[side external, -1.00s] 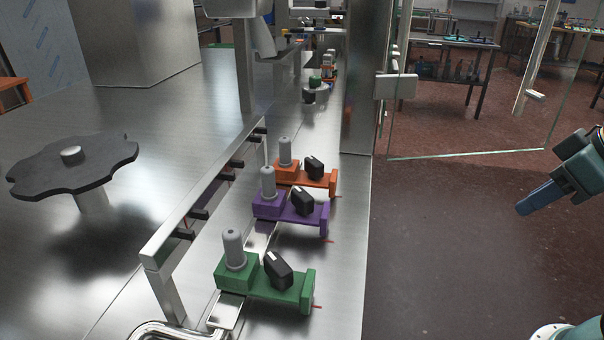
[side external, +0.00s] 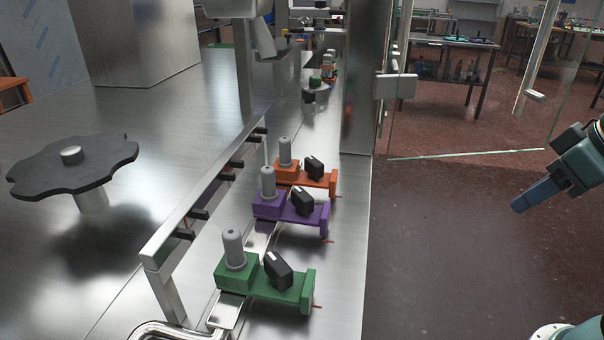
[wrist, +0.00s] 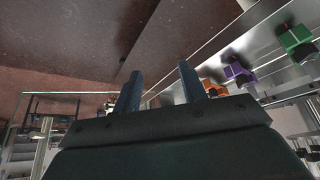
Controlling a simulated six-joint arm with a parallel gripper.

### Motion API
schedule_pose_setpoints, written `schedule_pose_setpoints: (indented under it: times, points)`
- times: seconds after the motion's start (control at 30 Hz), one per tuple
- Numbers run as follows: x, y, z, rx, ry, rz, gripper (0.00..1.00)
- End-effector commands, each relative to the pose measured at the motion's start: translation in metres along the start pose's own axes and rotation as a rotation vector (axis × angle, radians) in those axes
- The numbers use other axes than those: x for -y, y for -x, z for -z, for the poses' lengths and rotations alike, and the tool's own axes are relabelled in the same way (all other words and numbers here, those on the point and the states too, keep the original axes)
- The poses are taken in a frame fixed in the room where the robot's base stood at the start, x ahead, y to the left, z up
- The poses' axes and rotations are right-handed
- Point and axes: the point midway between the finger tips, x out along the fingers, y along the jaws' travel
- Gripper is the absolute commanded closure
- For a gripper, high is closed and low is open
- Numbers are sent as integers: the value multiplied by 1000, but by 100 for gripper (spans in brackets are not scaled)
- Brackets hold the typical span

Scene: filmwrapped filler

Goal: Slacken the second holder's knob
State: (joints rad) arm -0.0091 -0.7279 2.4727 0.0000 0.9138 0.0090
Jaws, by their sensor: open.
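Three holders stand in a row on the steel ledge: green (side external: 240,270) nearest, purple (side external: 272,206) in the middle and orange (side external: 290,175) farthest. Each carries an upright grey cylinder and a tilted black knob; the purple holder's knob (side external: 302,201) is the middle one. My gripper (side external: 522,203) is at the right over the floor, well apart from the holders. In the wrist view its two blue fingers (wrist: 160,82) are spread and empty. The purple holder (wrist: 235,72) shows there right of the fingers, between the orange holder (wrist: 213,88) and the green holder (wrist: 296,40).
A steel rail (side external: 200,200) with black pegs runs left of the holders. A dark lobed handwheel (side external: 90,170) stands on the steel surface at the left. A glass panel (side external: 480,100) stands behind, right of a steel post (side external: 360,90). The space between gripper and ledge looks clear.

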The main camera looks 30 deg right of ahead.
Motion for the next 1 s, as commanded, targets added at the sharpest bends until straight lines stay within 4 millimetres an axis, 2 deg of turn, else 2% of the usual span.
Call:
schedule_pose_setpoints:
  times: [0.17,0.47,0.77,1.0]
  points:
    - [6,7,24,32,-1,13,58]
    - [30,19,90,121,-6,40,58]
    - [66,18,153,215,-9,52,58]
    - [101,7,196,290,-9,51,58]
